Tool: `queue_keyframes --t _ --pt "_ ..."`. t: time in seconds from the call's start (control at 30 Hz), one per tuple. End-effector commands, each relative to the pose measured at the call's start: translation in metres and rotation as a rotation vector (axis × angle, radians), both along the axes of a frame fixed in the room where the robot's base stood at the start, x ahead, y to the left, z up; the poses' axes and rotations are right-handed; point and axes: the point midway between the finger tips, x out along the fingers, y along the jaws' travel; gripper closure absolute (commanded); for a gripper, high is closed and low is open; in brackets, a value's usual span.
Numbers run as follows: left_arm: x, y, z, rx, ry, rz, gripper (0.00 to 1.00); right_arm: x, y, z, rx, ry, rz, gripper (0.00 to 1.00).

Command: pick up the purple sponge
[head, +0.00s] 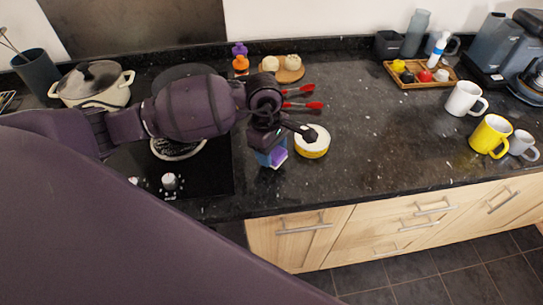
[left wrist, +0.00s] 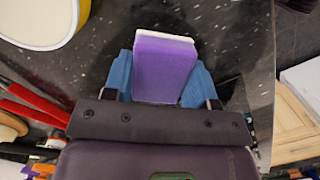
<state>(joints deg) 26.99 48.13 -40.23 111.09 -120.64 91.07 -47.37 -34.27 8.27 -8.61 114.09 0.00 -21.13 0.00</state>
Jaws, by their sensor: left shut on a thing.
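The purple sponge (head: 278,157) has a pale layer along one edge. It is in the jaws of my left gripper (head: 270,156), close to the front edge of the dark granite counter (head: 380,150). In the left wrist view the sponge (left wrist: 163,66) sits between the two blue fingers of my left gripper (left wrist: 162,80), which touch its sides. The gripper hides part of the sponge in the head view. I cannot tell whether the sponge touches the counter. My right gripper is not in view.
A yellow-sided round container (head: 313,145) with a white top stands just right of the sponge. Red-handled utensils (head: 303,105) and a round wooden board (head: 290,72) lie behind. The hob (head: 205,180) is left. The counter right of the container is clear up to the mugs (head: 490,135).

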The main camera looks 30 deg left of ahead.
Motion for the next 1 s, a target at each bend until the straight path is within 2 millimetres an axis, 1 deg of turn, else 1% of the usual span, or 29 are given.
queue_keyframes --t 0.03,0.17,0.3,0.4,0.53,0.7,0.8,1.0 --pt "0.002 0.0 0.013 0.001 -0.008 -0.002 0.74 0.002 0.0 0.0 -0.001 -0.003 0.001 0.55" --pt "0.002 0.0 0.046 0.001 -0.008 -0.002 0.74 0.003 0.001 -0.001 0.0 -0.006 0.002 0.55" --pt "0.002 0.0 0.083 0.002 -0.008 -0.002 0.74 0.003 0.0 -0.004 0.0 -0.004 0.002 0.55" --pt "0.001 0.0 0.107 0.001 -0.006 -0.001 0.74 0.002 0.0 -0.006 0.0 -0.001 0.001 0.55" --pt "0.001 0.0 0.134 0.001 -0.006 -0.001 0.74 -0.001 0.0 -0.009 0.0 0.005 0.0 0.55" --pt "0.001 0.0 0.158 0.001 -0.003 -0.001 0.74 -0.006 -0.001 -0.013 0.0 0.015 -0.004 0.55" --pt "0.001 0.0 0.166 0.001 -0.003 -0.001 0.74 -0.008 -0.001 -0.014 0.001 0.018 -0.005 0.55" --pt "0.0 0.0 0.172 0.0 -0.002 0.001 0.74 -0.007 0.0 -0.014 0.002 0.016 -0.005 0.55"
